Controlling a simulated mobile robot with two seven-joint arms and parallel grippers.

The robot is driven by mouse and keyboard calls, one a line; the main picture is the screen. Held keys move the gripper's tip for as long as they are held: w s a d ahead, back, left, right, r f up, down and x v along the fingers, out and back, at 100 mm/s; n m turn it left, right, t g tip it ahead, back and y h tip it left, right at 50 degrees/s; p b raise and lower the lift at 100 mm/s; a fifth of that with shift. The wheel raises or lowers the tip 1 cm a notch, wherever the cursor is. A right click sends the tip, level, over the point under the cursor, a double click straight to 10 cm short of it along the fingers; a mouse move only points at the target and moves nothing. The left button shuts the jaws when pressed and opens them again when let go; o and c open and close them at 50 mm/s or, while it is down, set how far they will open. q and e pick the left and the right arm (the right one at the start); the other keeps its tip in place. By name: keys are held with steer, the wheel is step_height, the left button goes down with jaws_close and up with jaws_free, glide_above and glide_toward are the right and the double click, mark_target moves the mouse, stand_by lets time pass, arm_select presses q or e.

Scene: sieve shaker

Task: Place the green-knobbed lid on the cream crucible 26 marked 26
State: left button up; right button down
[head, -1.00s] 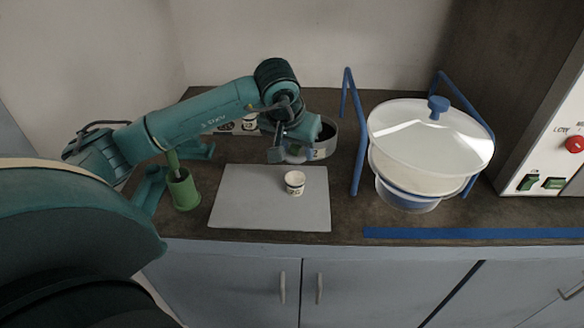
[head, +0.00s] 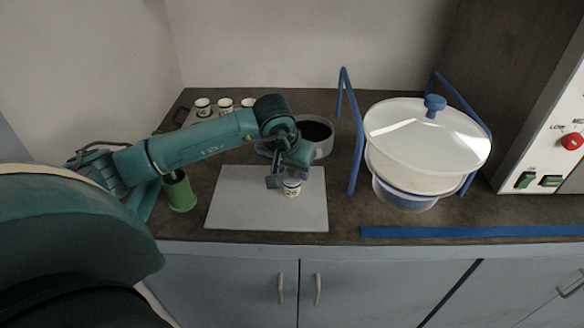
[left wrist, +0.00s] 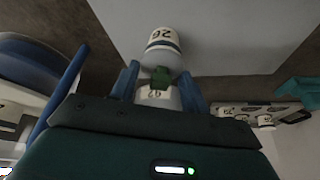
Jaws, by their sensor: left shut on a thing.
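The cream crucible 26 (head: 292,189) stands on the grey mat, and its mark shows in the left wrist view (left wrist: 162,39). My left gripper (head: 283,182) is low over the mat, right at the crucible, and hides part of its top. In the left wrist view, the green knob of the lid (left wrist: 161,76) sits between the blue fingers of my left gripper (left wrist: 160,86), which is shut on it. A pale marked surface shows below the knob. The lid is not clearly visible in the head view, and I cannot tell whether it touches the crucible. My right gripper is not in view.
The grey mat (head: 240,205) is otherwise clear. Several crucibles (head: 203,106) stand in a rack behind my arm. A round metal pan (head: 322,147) is behind the mat, a green cup (head: 180,195) at left, and a blue frame (head: 356,150) with a white-lidded bowl (head: 420,145) at right.

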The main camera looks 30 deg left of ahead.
arm_select(q)
steer(key=o, duration=0.9)
steer(key=shift+f, duration=0.1)
steer(key=shift+o, duration=0.2)
